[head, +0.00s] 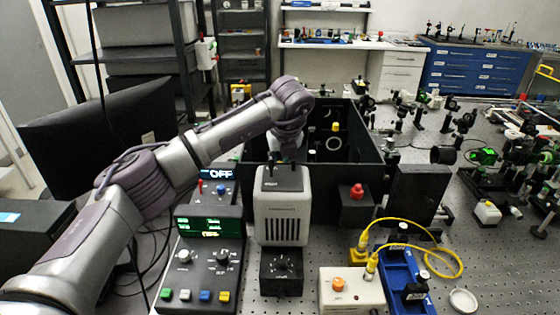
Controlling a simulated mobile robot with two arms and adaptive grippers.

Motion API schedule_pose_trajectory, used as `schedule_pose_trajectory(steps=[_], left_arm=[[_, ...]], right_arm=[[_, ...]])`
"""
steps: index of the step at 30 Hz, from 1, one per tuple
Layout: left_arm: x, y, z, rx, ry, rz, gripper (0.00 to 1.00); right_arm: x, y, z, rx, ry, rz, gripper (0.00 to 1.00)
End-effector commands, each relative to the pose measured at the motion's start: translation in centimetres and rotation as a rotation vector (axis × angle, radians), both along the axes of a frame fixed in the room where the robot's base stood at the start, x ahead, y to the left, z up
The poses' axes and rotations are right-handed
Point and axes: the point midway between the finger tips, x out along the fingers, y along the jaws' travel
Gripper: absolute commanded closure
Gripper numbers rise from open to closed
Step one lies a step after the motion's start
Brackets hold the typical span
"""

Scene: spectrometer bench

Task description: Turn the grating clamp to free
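A black open-topped box (368,152) stands on the bench at the centre. Inside it are round mounts and a small yellow knob (336,127). I cannot tell for certain which part is the grating clamp. My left arm reaches in from the left over the near left part of the box. Its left gripper (274,158) points down, just behind the top of a grey vented housing (282,212). The fingertips are small and dark, and I cannot tell whether they hold or touch anything. My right gripper is not in view.
A control unit (208,245) with green displays and an "OFF" display stands left of the housing. A black block with a red knob (357,190), a white box (350,291), yellow cables and a blue tray (408,270) are to the right. Optics crowd the right bench.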

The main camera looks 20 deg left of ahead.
Motion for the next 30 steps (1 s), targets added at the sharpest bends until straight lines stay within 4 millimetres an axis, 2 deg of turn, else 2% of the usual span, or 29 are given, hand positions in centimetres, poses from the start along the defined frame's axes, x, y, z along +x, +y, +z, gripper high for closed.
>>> schedule_pose_trajectory(steps=[4,5,9,20,23,30], left_arm=[[0.0,0.0,0.0,-0.001,0.001,0.0,1.0],[0.0,0.0,0.0,-0.001,0.0,0.0,0.76],[0.0,0.0,0.0,-0.001,0.001,-0.001,0.53],[-0.1,-0.1,0.4,-0.001,-0.001,-0.002,0.53],[-0.4,-0.3,1.4,-0.001,-0.003,-0.003,0.53],[-2.1,-1.3,6.1,0.0,-0.004,-0.003,0.53]], right_arm=[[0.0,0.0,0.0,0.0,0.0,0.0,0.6],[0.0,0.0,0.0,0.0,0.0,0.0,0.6],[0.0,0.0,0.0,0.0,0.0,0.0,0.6],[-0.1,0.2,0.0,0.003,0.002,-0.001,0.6],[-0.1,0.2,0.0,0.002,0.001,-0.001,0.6],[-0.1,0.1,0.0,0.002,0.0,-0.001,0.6]])
